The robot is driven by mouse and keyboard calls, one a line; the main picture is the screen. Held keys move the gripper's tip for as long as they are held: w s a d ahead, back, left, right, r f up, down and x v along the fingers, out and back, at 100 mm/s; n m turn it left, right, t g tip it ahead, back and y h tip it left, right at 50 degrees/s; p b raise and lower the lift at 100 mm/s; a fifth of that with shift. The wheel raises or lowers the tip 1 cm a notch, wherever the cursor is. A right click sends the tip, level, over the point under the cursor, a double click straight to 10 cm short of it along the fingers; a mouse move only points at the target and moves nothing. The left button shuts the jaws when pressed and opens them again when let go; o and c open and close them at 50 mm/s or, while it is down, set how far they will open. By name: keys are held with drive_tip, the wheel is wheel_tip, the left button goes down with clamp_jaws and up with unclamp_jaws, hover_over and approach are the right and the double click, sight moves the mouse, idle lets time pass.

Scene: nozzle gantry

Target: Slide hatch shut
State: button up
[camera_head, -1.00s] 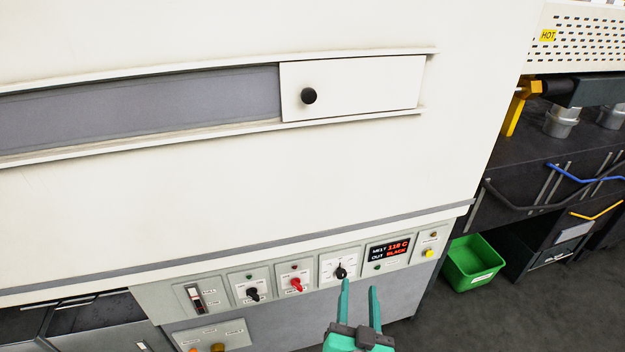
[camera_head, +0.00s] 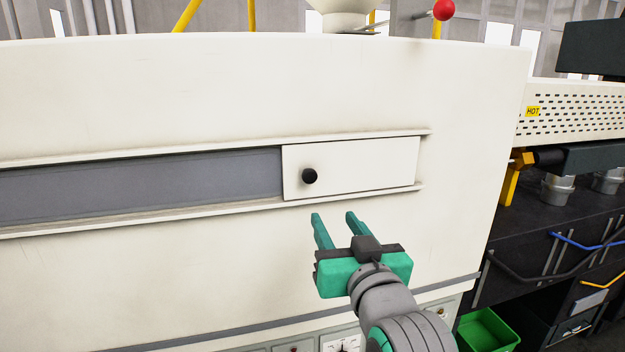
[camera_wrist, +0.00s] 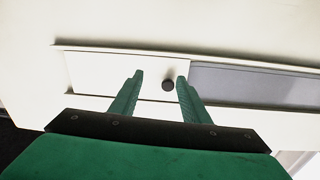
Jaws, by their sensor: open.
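The hatch (camera_head: 375,160) is a white sliding panel with a round black knob (camera_head: 309,176) near its left edge. It sits at the right end of a two-rail track on the white machine, and a long grey recessed strip (camera_head: 140,186) shows to its left. My gripper (camera_head: 333,214) is open and empty, just below the hatch and slightly right of the knob in the head view. In the wrist view, the knob (camera_wrist: 168,85) appears between the tips of my gripper (camera_wrist: 160,76), and the hatch (camera_wrist: 95,72) extends left. I cannot tell the remaining gap to the knob.
The lower rail (camera_head: 140,222) juts out under the strip. A control panel (camera_head: 345,343) shows low on the machine. To the right are a perforated cover marked HOT (camera_head: 580,112), dark cabinets and a green bin (camera_head: 487,330). The machine face left of my gripper is clear.

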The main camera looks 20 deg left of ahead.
drive_tip(key=n, duration=0.1)
approach(310, 176)
drive_tip(key=x, duration=0.8)
drive_tip(key=shift+w+a, duration=0.1)
drive_tip(key=shift+w, duration=0.2)
clamp_jaws()
